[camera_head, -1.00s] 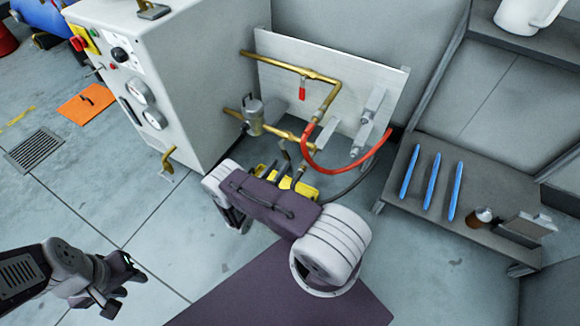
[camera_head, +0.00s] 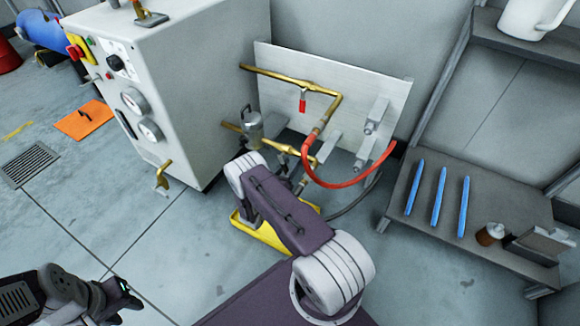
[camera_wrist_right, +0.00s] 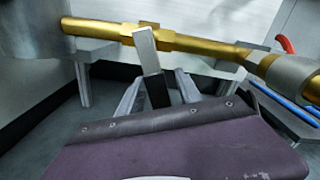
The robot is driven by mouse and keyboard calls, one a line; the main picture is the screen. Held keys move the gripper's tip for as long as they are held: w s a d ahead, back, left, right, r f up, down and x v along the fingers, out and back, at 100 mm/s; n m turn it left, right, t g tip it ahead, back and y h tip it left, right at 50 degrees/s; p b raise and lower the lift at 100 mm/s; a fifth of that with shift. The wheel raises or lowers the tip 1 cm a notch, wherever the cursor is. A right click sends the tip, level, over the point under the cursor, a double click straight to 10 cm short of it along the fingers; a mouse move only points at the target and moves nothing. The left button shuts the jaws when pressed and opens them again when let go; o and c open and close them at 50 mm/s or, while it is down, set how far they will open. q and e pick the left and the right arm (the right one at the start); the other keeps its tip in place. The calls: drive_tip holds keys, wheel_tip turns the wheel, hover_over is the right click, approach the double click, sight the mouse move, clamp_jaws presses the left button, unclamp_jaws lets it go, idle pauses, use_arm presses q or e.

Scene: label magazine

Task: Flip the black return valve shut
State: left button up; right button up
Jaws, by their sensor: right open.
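The return valve sits on the lower brass pipe (camera_head: 280,146). In the right wrist view its lever (camera_wrist_right: 147,42) hangs down from the pipe, with a bare metal upper part and a black grip (camera_wrist_right: 157,91). My right gripper (camera_wrist_right: 159,82) is open, one grey finger on each side of the black grip. I cannot tell whether either finger touches it. In the head view my right forearm hides most of the lever and gripper. My left gripper (camera_head: 118,298) is low at the left, away from the valve, and its finger opening is unclear.
A red-handled valve (camera_head: 302,105) hangs on the upper brass pipe. A red hose (camera_head: 345,184) loops beside the lower pipe. A grey cabinet (camera_head: 190,90) stands left, a shelf (camera_head: 400,205) with blue rods right. A yellow object (camera_head: 262,236) lies under my right arm.

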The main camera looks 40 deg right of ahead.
clamp_jaws()
idle(1.3)
